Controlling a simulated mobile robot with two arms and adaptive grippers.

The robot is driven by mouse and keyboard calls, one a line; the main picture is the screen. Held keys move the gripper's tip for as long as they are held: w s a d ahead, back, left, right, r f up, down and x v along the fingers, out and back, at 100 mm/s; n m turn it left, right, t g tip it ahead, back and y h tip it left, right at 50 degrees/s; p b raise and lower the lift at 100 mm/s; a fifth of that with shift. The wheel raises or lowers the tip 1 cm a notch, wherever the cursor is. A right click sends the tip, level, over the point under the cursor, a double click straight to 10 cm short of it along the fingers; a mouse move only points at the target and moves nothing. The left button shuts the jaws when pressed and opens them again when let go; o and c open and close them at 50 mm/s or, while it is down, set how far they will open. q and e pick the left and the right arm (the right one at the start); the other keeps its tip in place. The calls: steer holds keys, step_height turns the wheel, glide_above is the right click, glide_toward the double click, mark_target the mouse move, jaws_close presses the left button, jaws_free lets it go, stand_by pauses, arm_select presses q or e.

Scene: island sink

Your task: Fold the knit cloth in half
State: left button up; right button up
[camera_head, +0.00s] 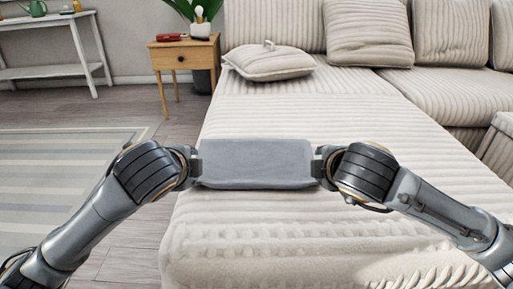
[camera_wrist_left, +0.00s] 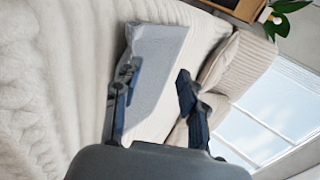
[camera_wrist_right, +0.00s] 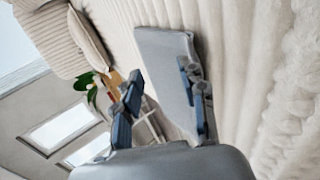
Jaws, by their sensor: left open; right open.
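The grey knit cloth (camera_head: 255,160) lies as a flat, wide rectangle on the cream ribbed sofa seat. Its near edge looks thick and rounded; I cannot tell how many layers it has. My left gripper (camera_head: 196,166) is at its left edge and my right gripper (camera_head: 318,166) at its right edge. In the left wrist view, the open fingers (camera_wrist_left: 158,70) have one finger over the cloth (camera_wrist_left: 160,50) and one beyond it. The right wrist view shows the open fingers (camera_wrist_right: 160,70) likewise, one overlapping the cloth (camera_wrist_right: 163,50). Contact is unclear.
The sofa seat (camera_head: 300,112) is clear around the cloth. A loose cushion (camera_head: 268,62) lies farther back. A wooden side table (camera_head: 185,55) stands behind on the left, and a striped rug (camera_head: 60,185) covers the floor at left.

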arm_select(q)
steer(key=s+r, duration=0.4)
steer(key=r, duration=0.1)
arm_select(e)
steer(key=s+r, duration=0.4)
steer(key=r, duration=0.1)
arm_select(q)
steer(key=shift+r, duration=0.1)
